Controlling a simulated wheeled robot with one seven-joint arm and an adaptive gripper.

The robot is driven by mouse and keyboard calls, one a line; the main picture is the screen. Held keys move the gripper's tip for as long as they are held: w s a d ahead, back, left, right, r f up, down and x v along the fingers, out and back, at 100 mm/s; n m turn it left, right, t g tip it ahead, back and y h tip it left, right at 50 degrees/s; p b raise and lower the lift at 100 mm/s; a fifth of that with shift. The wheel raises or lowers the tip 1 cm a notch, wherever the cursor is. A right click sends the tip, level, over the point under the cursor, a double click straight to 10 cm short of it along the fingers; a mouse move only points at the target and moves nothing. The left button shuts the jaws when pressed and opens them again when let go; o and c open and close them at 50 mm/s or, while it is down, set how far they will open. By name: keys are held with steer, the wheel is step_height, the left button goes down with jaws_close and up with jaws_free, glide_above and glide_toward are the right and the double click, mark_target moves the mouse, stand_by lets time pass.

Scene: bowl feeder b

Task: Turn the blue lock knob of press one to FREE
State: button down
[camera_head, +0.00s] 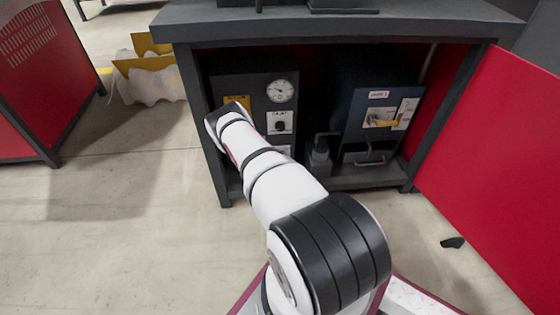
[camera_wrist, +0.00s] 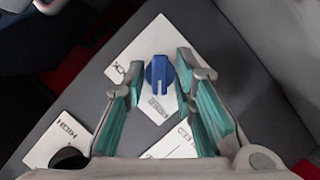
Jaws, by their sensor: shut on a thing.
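The blue lock knob (camera_wrist: 159,72) sits on a white label plate (camera_wrist: 160,113) on a grey panel in the wrist view. Lettering ending in "CK" shows to its left; the small word below it is too blurred to read surely. My gripper (camera_wrist: 161,79) has its two teal-padded fingers on either side of the knob, shut on it. In the head view my arm reaches to the dark grey control unit (camera_head: 232,89) at the cabinet's left; my gripper and the blue knob are hidden there.
A gauge (camera_head: 280,91) and black knob (camera_head: 280,125) are right of my wrist. A blue unit (camera_head: 354,98) with a yellow handle (camera_head: 381,123) stands farther right in the cabinet. The red door (camera_head: 500,150) is open at right.

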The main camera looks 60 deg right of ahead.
stand_by(0.3)
steer(key=c, duration=1.6)
jaws_free()
steer(key=shift+c, duration=0.2)
steer(key=v, duration=1.2)
steer(key=shift+a, duration=0.1)
